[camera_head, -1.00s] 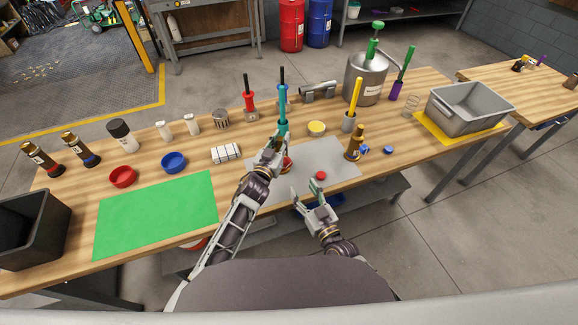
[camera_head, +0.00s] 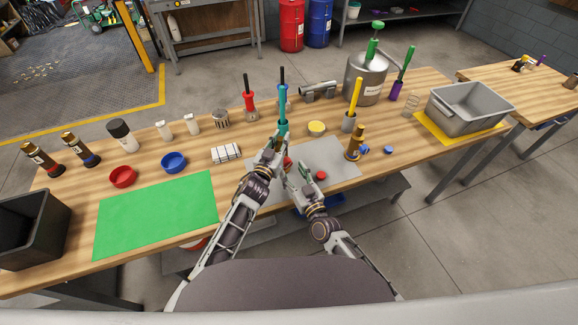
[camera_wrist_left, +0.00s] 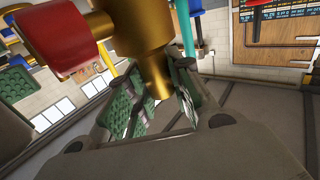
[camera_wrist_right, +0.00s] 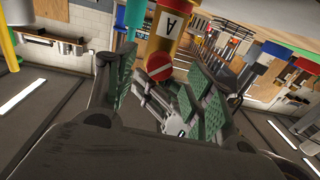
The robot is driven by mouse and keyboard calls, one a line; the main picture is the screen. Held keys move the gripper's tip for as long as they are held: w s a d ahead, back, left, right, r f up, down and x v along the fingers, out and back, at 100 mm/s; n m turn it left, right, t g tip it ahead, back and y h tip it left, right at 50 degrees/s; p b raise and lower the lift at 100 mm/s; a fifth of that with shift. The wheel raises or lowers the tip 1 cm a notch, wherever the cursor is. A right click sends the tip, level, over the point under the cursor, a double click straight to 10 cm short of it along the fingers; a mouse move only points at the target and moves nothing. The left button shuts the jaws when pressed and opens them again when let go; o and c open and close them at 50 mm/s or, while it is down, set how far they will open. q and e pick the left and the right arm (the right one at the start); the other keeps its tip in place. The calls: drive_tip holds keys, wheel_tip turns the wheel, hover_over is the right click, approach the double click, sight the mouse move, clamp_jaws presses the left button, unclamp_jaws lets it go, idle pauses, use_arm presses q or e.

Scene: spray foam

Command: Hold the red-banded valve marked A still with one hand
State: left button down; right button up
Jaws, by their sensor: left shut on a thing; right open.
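The valve is brass with a red end and a white label marked A. It shows in the right wrist view (camera_wrist_right: 163,45), and its brass stem (camera_wrist_left: 150,65) and red end (camera_wrist_left: 55,38) show in the left wrist view. In the head view my arms mostly hide it, leaving a bit of red (camera_head: 288,163). My left gripper (camera_head: 276,143) is shut on the brass stem, between its green pads. My right gripper (camera_head: 296,170) is open beside the valve. In the right wrist view the red end lies ahead, between the spread green pads (camera_wrist_right: 165,90); I see no clear contact.
A teal rod (camera_head: 282,112) rises just behind the left gripper. A red button-like piece (camera_head: 320,175) lies on the grey mat (camera_head: 335,157), close to the right gripper. A brown bottle-shaped piece (camera_head: 355,145) stands to the right. The green mat (camera_head: 155,215) is bare.

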sight(288, 165)
drive_tip(key=shift+x, duration=1.8)
drive_tip(key=c, duration=1)
drive_tip(key=shift+m, duration=2.2)
drive_tip(key=o, duration=1)
